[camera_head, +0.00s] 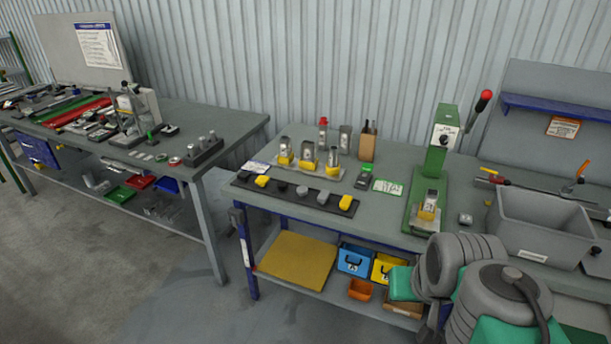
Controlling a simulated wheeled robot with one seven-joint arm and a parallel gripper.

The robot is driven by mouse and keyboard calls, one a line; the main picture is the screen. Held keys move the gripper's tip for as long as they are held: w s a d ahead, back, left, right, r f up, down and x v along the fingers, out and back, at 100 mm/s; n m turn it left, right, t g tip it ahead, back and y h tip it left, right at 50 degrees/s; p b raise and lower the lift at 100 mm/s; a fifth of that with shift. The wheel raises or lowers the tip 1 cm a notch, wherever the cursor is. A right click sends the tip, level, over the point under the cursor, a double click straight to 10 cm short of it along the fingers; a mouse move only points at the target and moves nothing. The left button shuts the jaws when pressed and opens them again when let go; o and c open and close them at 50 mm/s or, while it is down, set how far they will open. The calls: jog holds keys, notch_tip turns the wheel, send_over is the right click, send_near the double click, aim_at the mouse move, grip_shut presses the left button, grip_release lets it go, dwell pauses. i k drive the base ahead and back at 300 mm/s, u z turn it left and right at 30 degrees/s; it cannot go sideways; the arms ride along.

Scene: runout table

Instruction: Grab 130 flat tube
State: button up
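I cannot pick out a flat tube marked 130; no such label is readable. Long flat pieces lie on the left table (222,117): a red bar (78,113) and a green bar (62,106) beside it, with several small grey metal parts around them. Which of these, if any, is the flat tube is too small to tell. My arm, grey and ribbed with teal parts, fills the lower right corner. My gripper is not in view.
The right workbench (285,137) carries a green lever press (438,165), a grey bin (545,228), and a dark strip with yellow and grey pieces (295,194). Blue and yellow boxes (355,259) sit on its lower shelf. Grey floor (130,270) is clear at the front left.

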aim_at(308, 148)
jog(key=k, duration=0.6)
jog(key=z, duration=0.2)
jog(key=i, duration=2.5)
jog(key=u, duration=2.45)
